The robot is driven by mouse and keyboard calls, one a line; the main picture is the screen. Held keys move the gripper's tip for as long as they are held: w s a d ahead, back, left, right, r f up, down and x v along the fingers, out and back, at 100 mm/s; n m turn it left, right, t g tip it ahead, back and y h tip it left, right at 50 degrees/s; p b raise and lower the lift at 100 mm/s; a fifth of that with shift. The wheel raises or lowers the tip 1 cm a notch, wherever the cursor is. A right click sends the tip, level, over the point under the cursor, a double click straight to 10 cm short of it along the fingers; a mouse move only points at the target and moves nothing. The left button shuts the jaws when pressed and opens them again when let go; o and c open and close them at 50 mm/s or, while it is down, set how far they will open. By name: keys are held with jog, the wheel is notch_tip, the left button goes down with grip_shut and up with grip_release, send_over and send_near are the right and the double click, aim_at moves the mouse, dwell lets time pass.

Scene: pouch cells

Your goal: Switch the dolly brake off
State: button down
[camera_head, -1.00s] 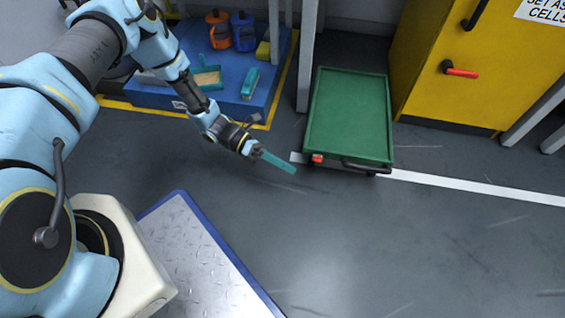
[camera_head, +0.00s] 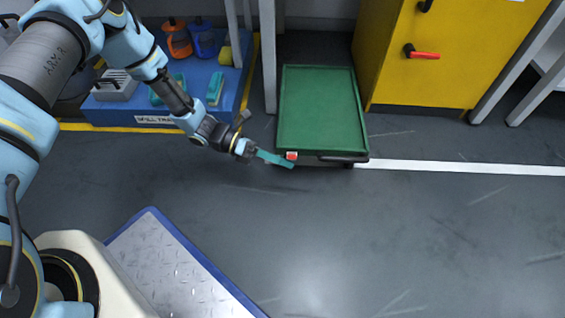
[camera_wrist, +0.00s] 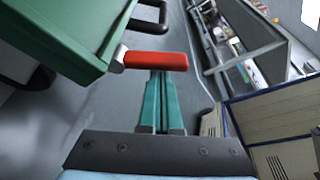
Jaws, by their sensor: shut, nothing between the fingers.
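The green dolly (camera_head: 318,150) stands on the floor in the head view, a shallow flat tray with a dark bar at its near edge. Its red brake lever (camera_head: 291,156) sticks out at the near left corner. In the wrist view the red lever (camera_wrist: 155,61) lies sideways beside the green dolly edge (camera_wrist: 75,57). My gripper (camera_head: 290,164) has long teal fingers, shut and empty, with their tips at the lever. In the wrist view the gripper (camera_wrist: 166,74) tips reach the lever's near side; I cannot tell whether they touch.
A yellow cabinet (camera_head: 450,70) with a red handle (camera_head: 424,54) stands behind right. A blue spill tray (camera_head: 110,112) holds jugs and tools at the back left. Grey posts (camera_head: 268,60) stand beside the dolly. The floor in front is clear.

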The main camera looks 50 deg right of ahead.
jog(key=shift+r, duration=0.1)
jog(key=shift+w+d+r+p, duration=0.35)
jog(key=shift+d+r+p, duration=0.2)
jog(key=shift+p, duration=0.7)
jog(key=shift+a+f, duration=0.15)
jog(key=w+a+p, duration=0.2)
jog(key=w+a, duration=0.4)
jog(key=w, duration=0.1)
jog(key=shift+w+f+p, duration=0.15)
jog(key=shift+p, duration=0.25)
